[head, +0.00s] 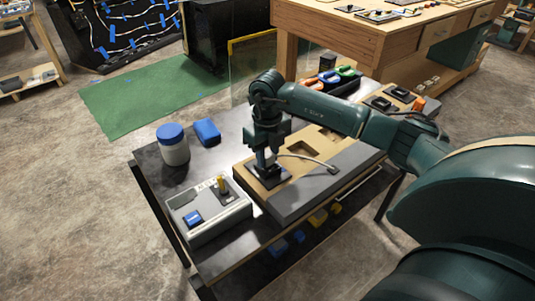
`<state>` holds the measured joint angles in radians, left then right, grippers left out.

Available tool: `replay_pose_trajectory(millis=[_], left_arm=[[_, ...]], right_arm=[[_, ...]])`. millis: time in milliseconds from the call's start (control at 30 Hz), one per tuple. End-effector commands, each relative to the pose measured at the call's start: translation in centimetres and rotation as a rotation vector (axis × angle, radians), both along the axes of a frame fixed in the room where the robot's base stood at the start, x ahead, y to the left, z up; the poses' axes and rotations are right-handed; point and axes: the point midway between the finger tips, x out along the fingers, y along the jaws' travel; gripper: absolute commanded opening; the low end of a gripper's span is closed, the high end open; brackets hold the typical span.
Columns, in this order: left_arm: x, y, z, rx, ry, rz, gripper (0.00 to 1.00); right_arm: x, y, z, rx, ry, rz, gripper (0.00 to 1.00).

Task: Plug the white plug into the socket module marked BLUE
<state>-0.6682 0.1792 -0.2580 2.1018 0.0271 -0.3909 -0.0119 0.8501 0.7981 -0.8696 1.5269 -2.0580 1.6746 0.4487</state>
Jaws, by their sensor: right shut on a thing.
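My right gripper (266,163) points down over a dark square module (270,177) at the near left end of the wooden console board (255,187). It is shut on what appears to be the white plug, which the fingers mostly hide. A pale cord (305,158) runs from beside the fingers to a small grey fitting on the console's grey front panel (325,183). I cannot tell whether the plug touches or sits in the module. No BLUE marking is readable on any module. My left gripper is out of view.
A grey control box (210,222) with a blue button and yellow lever stands at the near left. A blue-lidded jar (173,149) and a blue block (207,131) stand behind it. Other dark modules (383,103) lie at the far right. The dark table (150,168) is clear near its left edge.

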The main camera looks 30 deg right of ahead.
Motion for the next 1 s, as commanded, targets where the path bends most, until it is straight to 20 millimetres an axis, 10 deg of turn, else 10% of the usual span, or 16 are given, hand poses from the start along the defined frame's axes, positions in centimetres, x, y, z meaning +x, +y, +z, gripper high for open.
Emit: replay_pose_trajectory(millis=[1000], left_arm=[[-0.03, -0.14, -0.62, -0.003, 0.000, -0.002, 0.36]], right_arm=[[0.05, -0.03, -0.81, 0.000, -0.002, -0.001, 0.04]])
